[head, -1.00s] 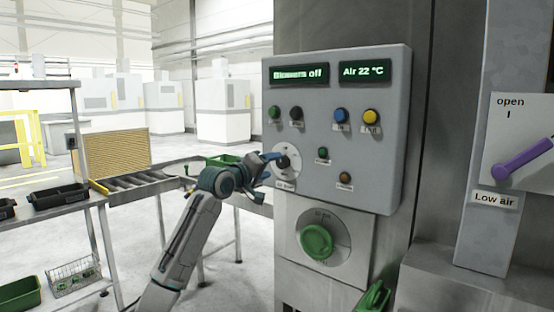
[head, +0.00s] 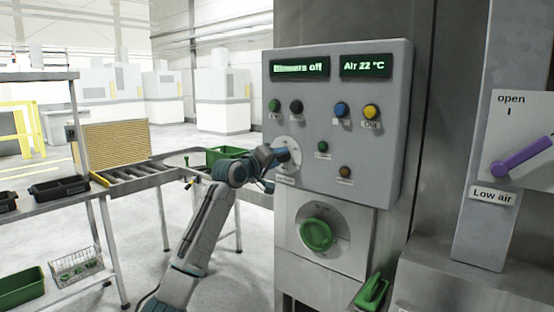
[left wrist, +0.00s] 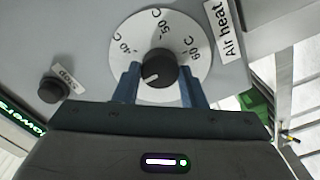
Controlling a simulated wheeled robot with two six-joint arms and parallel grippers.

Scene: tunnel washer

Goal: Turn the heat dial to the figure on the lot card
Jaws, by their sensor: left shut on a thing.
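The heat dial (head: 289,153) is a round white plate on the grey control panel, partly hidden by my gripper in the head view. In the left wrist view the dial plate (left wrist: 190,40) shows 40 C, 50 C and 60 C and sits beside an "Air heat" label (left wrist: 225,32). Its black knob (left wrist: 160,68) has a white mark pointing left and slightly down in that view, to the 40 C side. My left gripper (head: 281,156) is shut on the knob, with a blue finger on each side. No lot card can be made out. My right gripper is not in view.
Coloured buttons, including a blue one (head: 342,111), and two green displays (head: 300,67) share the panel. A large green knob (head: 317,234) is below. A purple lever (head: 522,157) is at right. A roller table (head: 140,176) stands at left.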

